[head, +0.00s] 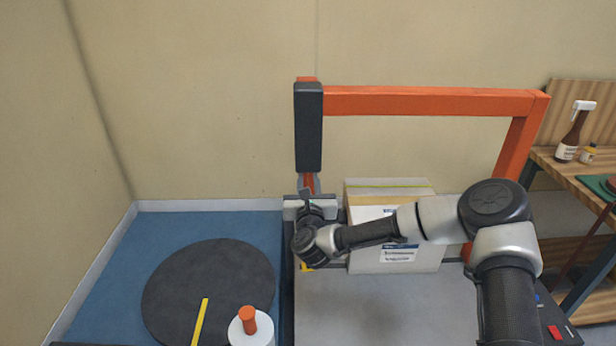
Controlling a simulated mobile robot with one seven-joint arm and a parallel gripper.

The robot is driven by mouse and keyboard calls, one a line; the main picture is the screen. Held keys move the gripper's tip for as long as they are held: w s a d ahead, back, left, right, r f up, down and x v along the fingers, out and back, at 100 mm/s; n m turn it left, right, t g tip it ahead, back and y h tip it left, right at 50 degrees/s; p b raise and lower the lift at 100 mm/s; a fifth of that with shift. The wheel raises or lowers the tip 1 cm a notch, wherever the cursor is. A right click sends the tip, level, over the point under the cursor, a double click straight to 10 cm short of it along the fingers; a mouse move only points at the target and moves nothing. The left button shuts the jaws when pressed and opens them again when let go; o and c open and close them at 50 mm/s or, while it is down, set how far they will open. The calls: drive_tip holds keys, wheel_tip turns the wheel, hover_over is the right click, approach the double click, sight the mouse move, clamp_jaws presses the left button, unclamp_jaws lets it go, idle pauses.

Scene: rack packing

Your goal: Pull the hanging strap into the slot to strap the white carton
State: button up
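The white carton (420,231) stands on the grey table under the orange arch (425,101), with a tan tape band and a thin green line across its top and labels on its front. My gripper (307,194) is at the foot of the arch's left post, left of the carton, pointing away from the camera. I cannot make out the hanging strap or the slot clearly; a dark housing (308,128) covers the upper left post.
A black round disc (208,291) with a yellow strip lies on the blue surface at left. A white cylinder with an orange knob (249,320) stands near the front. The grey tabletop (370,310) in front is clear.

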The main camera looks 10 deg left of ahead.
drive_tip(key=shift+x, duration=0.8)
clamp_jaws()
idle(0.9)
